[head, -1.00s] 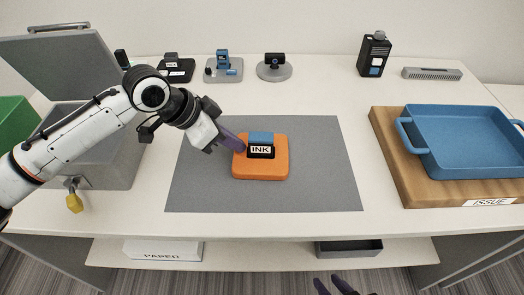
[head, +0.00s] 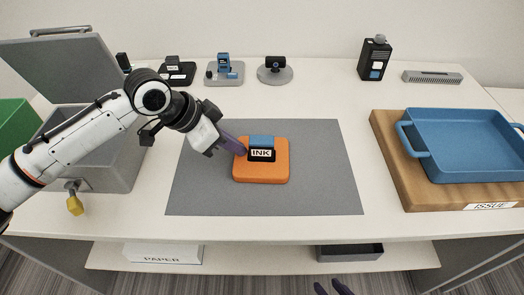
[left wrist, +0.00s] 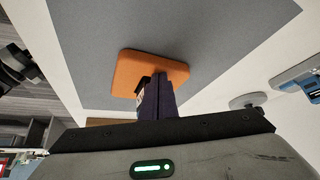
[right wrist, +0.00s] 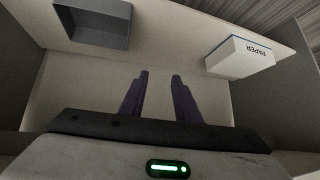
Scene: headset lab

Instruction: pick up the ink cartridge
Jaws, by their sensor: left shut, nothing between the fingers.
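The ink cartridge (head: 261,154), black with a blue top and a white INK label, stands on an orange pad (head: 262,175) on the grey mat. My left gripper (head: 240,148) is shut and empty, its purple fingertips just left of the cartridge in the head view; whether they touch it I cannot tell. In the left wrist view the fingers (left wrist: 158,92) hide most of the cartridge on the orange pad (left wrist: 133,68). My right gripper (right wrist: 158,90) is open and empty, low in front of the table and facing the lower shelf.
A blue tray (head: 424,162) sits on a wooden board (head: 392,160) marked ISSUE at right. Small devices line the back. A PAPER box (head: 162,254) and a dark bin (head: 349,252) are on the lower shelf.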

